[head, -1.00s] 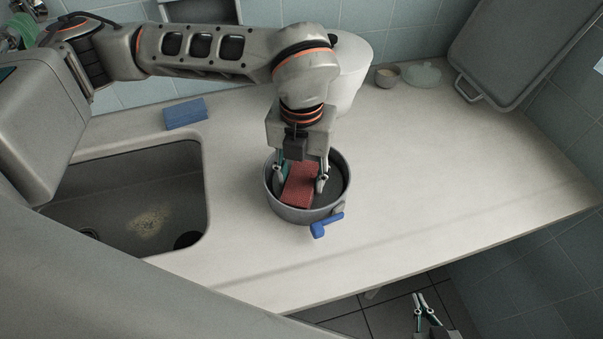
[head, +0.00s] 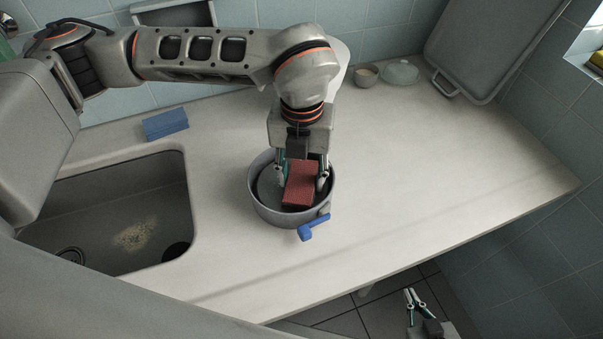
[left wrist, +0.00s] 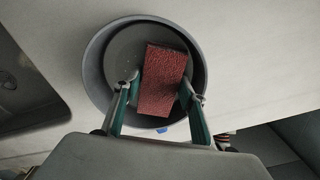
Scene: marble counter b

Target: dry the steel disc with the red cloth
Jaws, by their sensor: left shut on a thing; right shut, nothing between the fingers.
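The red cloth (head: 300,184), which looks like a thick textured block, is between the fingers of my left gripper (head: 300,180). The gripper is shut on it and points down inside a round grey pan (head: 255,206). A flat grey round surface, apparently the steel disc (head: 268,184), shows in the pan left of the cloth. In the left wrist view the cloth (left wrist: 162,80) lies over this disc (left wrist: 122,52), covering part of it. Whether the cloth touches the disc is hard to tell. My right gripper (head: 411,293) is shut and empty, below the counter's front edge.
A blue sponge-like block (head: 165,124) lies behind the sink (head: 110,215), left of the pan. A blue handle-like piece (head: 313,228) sits at the pan's front. A small bowl (head: 366,74), a glass lid (head: 401,73) and a leaning grey tray (head: 490,45) are at the back right. The right counter is clear.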

